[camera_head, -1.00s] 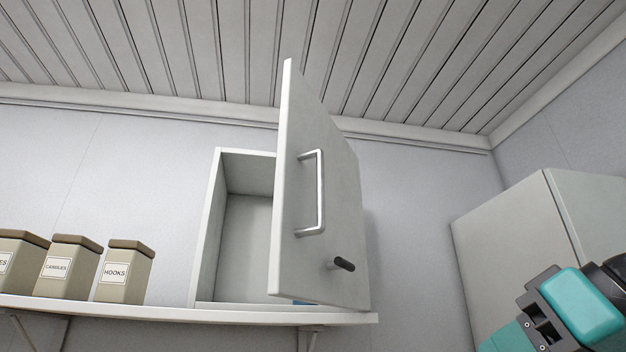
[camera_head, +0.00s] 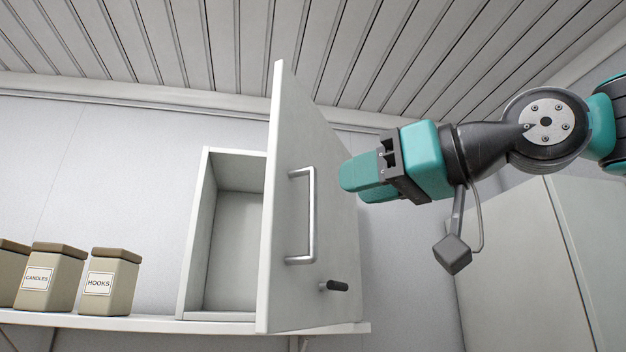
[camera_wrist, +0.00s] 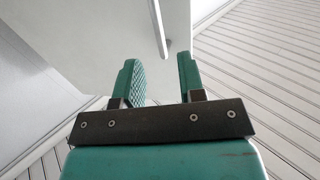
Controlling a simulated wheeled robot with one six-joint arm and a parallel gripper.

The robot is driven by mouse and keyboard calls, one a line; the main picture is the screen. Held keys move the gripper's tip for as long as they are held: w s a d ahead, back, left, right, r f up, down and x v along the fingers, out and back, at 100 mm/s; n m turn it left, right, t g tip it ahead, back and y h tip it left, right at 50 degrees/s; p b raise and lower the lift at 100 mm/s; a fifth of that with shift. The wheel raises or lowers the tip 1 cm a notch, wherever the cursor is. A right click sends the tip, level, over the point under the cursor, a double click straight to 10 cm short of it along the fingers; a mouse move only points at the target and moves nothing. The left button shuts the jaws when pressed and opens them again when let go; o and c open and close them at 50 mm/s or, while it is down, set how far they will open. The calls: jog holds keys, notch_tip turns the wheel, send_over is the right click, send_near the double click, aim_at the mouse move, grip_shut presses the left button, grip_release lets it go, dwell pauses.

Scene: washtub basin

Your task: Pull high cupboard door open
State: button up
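The white cupboard door (camera_head: 270,210) stands well open, hinged on the right side of the cupboard box (camera_head: 197,240). Its outer face carries a silver bar handle (camera_head: 311,215) and a dark knob (camera_head: 336,286) below it. My gripper (camera_head: 345,180) is to the right of the handle, on the outer-face side of the door. In the wrist view, the two teal fingers (camera_wrist: 160,72) are apart with nothing between them. The handle (camera_wrist: 158,30) shows ahead of the gap, and the door (camera_wrist: 105,40) fills the upper left. Whether a fingertip touches the door cannot be told.
A shelf (camera_head: 130,322) runs beneath the cupboard, with labelled canisters (camera_head: 112,282) at the left. A large pale cabinet (camera_head: 520,260) stands at the right. The slatted ceiling (camera_head: 230,45) is close above the door.

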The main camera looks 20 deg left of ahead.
aim_at(316, 195)
jog(key=shift+p+x, duration=1.65)
jog(key=shift+x, duration=2.3)
grip_shut()
